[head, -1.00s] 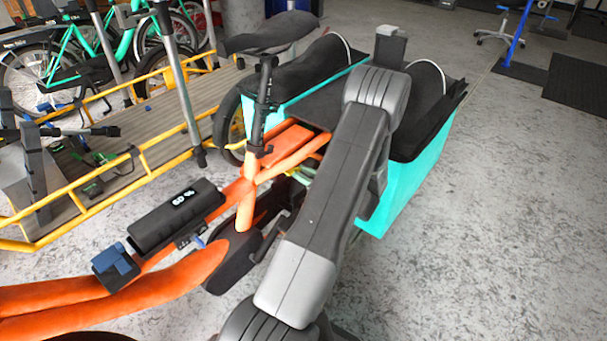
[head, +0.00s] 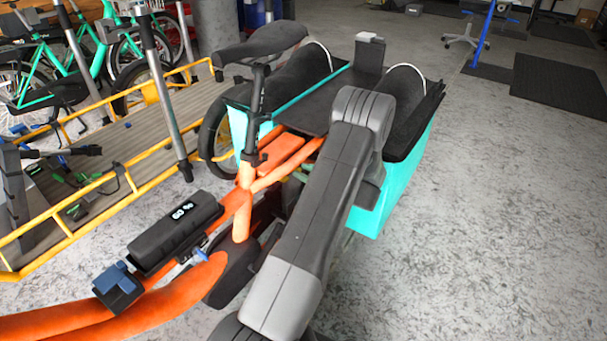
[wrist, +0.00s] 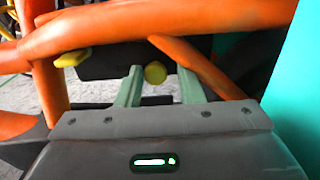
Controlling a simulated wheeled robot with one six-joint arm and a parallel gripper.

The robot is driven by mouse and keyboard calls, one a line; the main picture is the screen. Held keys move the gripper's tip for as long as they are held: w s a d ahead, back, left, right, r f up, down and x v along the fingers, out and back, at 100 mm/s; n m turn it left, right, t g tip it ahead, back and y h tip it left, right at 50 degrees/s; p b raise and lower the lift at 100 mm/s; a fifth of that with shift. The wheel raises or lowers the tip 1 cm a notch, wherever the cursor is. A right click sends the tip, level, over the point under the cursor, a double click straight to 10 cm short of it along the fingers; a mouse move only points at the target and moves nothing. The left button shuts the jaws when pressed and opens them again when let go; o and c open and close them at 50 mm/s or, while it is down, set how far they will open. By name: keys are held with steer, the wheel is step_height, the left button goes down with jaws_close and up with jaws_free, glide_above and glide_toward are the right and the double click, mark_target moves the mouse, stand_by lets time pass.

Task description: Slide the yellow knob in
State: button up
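A second yellow piece (wrist: 72,58) sticks out at the left end of that box. My gripper (wrist: 159,76) has its two pale green fingers apart, one on each side of the round knob, with small gaps seen beside it. I cannot tell how deep the knob lies between the fingertips. In the head view my arm covers this spot, and the knob and my gripper are hidden.
The orange bike frame (head: 238,215) crosses above the fingers. A turquoise cargo box (head: 385,200) stands close on the right, and its wall (wrist: 292,75) fills the wrist view's right side. A yellow-railed cargo bike (head: 105,180) is at left.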

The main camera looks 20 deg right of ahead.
steer(key=shift+o, duration=0.6)
steer(key=p+v, duration=0.3)
steer(key=v, duration=1.1)
steer(key=shift+w+a, duration=0.1)
steer(key=b+x, duration=0.3)
steer(key=x, duration=1.1)
steer(key=shift+a, duration=0.15)
steer(key=shift+s, duration=0.3)
